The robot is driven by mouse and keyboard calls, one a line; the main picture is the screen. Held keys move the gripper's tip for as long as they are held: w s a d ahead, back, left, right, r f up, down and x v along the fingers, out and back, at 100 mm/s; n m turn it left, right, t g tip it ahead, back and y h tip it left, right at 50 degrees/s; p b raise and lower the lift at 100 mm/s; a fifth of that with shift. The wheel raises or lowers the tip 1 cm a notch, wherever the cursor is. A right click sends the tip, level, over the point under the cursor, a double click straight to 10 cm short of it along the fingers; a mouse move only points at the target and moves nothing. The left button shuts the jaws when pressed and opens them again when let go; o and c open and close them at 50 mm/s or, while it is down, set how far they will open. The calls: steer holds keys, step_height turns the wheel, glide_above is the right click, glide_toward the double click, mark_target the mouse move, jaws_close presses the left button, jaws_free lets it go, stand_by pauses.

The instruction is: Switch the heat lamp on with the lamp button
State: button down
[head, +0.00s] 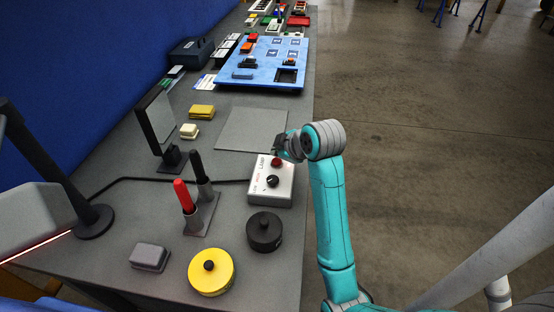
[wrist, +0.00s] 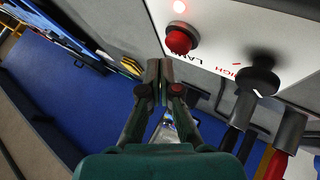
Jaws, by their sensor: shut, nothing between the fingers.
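The white lamp box (head: 284,189) stands at the counter's right edge, with the red lamp button (head: 276,162) at its far end and a black knob (head: 272,181) nearer. My gripper (head: 279,146) is at the box's far end, close to the button. In the wrist view the closed, empty fingertips (wrist: 159,68) are beside the red button (wrist: 180,39); I see no contact.
Red and black handles (head: 184,196) stand in holders left of the box. A black round weight (head: 264,231) and a yellow one (head: 211,271) are nearer. A grey plate (head: 252,130) and blue board (head: 262,66) lie beyond.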

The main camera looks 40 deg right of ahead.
mark_target(278, 162)
steer(key=shift+r, duration=2.85)
